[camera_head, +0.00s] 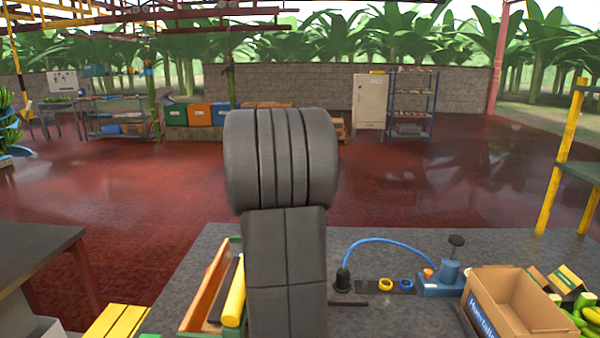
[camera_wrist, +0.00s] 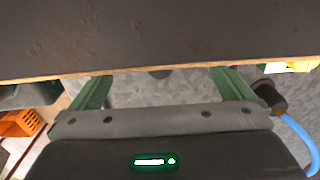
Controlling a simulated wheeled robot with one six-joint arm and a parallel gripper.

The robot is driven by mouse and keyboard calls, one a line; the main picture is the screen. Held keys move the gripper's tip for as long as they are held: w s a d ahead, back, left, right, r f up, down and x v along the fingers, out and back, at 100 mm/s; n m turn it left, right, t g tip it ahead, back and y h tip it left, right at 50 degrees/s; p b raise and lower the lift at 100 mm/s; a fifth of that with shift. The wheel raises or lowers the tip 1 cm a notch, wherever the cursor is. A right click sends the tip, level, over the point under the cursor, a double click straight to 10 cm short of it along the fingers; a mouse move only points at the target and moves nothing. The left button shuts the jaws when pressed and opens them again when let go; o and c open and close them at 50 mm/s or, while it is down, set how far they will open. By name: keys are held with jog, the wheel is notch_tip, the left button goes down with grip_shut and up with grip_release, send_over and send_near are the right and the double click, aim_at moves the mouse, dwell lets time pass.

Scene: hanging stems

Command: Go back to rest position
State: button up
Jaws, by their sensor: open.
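My gripper (camera_wrist: 160,84) shows in the wrist view with its two green fingers spread wide apart. Nothing is seen held between the fingers. The finger ends meet the edge of a broad dark panel (camera_wrist: 150,35) with a thin tan edge, which fills the top of that view. I cannot tell whether they touch it. The speckled grey worktop (camera_wrist: 150,95) shows between the fingers. In the head view my own arm stands upright in the middle and the gripper is hidden.
The grey worktop (camera_head: 400,243) holds an open cardboard box (camera_head: 520,310), a blue device (camera_head: 445,283) with a blue hose (camera_head: 395,243), tape rolls and bananas at right. A wooden tray (camera_head: 207,290) lies left of my arm. A yellow post (camera_head: 562,160) stands right. Red floor beyond is open.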

notch_tip(320, 180, down, 4)
jog(key=shift+s+d+r+b, duration=0.1)
jog(key=shift+s+d+b, duration=0.05)
jog(key=shift+b, duration=1.1)
jog(key=d, duration=1.2)
jog(key=shift+s+d+r, duration=0.1)
jog(key=shift+s+d, duration=0.15)
jog(key=shift+d, duration=0.1)
